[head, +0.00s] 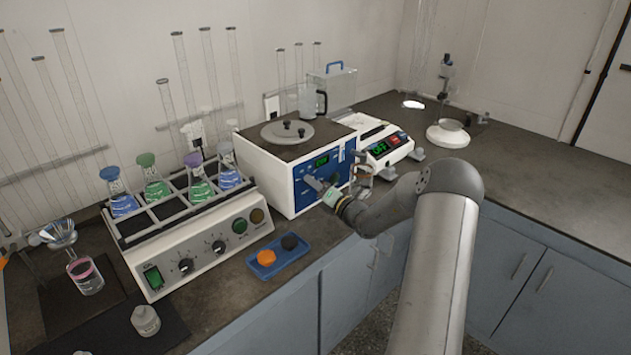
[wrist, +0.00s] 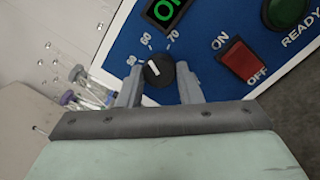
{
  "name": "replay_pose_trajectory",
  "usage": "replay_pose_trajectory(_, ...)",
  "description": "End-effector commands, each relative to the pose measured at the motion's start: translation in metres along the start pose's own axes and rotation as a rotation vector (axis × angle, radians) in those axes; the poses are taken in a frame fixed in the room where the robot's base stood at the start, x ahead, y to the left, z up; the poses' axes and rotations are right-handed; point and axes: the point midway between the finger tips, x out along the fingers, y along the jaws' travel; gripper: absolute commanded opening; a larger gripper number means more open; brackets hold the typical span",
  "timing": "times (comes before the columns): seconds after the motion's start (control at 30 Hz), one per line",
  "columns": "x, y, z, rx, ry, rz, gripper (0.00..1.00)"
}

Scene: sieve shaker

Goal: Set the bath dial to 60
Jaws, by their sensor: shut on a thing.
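The water bath (head: 268,178) is a white box with a dark top and a blue front panel (wrist: 208,42). Its black dial (wrist: 159,72) has a white pointer line and a scale with 60 and 70 legible; a third number at left looks like 50. The pointer leans up and left, seemingly between that number and 60; the exact reading is hard to tell. My gripper (wrist: 160,88) is shut on the dial, one finger on each side. In the head view my gripper (head: 318,184) reaches the panel and hides the dial.
A green display (wrist: 166,10), a red ON/OFF switch (wrist: 238,60) and a green READY button (wrist: 287,12) are near the dial. A flask shaker (head: 200,236) stands left of the bath, and a blue tray (head: 278,262) lies in front. A balance (head: 384,148) stands to the right.

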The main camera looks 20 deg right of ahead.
Motion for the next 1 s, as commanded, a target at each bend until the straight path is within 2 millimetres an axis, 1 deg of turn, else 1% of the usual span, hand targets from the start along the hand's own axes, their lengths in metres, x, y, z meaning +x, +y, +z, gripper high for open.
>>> replay_pose_trajectory(0.2,-0.0003,0.0003,0.0003,0.04,-0.004,-0.003,0.09)
replay_pose_trajectory(0.6,-0.0002,-0.0001,-0.0001,0.045,-0.004,-0.004,0.09)
replay_pose_trajectory(0.63,-0.0003,-0.0001,-0.0001,0.045,-0.004,-0.004,0.35)
replay_pose_trajectory(0.67,-0.0003,-0.0001,-0.0001,0.045,-0.004,-0.004,0.43)
replay_pose_trajectory(0.7,-0.0003,-0.0001,-0.0001,0.045,-0.004,-0.004,0.54)
replay_pose_trajectory(1.0,-0.0011,-0.0003,-0.0001,0.044,-0.004,-0.004,0.54)
